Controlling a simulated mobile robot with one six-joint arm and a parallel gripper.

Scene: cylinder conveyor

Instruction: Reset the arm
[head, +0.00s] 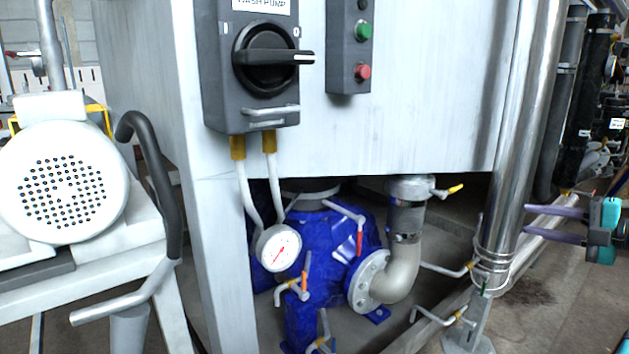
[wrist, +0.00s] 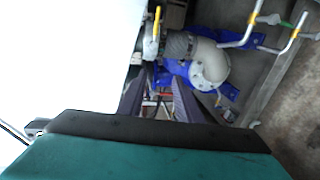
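My gripper (head: 527,222) is at the right edge of the head view, pointing left, with teal and dark parts behind two purple-grey fingers. The fingers are apart with nothing between them. In the picture it lies just right of a shiny vertical pipe (head: 519,130). In the wrist view the two dark fingers of my gripper (wrist: 160,92) also stand apart, partly hidden behind the teal and black housing. The rest of my arm is mostly outside the head view.
A grey box with a black rotary switch (head: 268,58) and a panel with green and red buttons (head: 348,45) are on a white cabinet (head: 430,90). Below are a blue pump (head: 335,240), a gauge (head: 279,248) and several valve handles. A white motor (head: 62,185) stands left.

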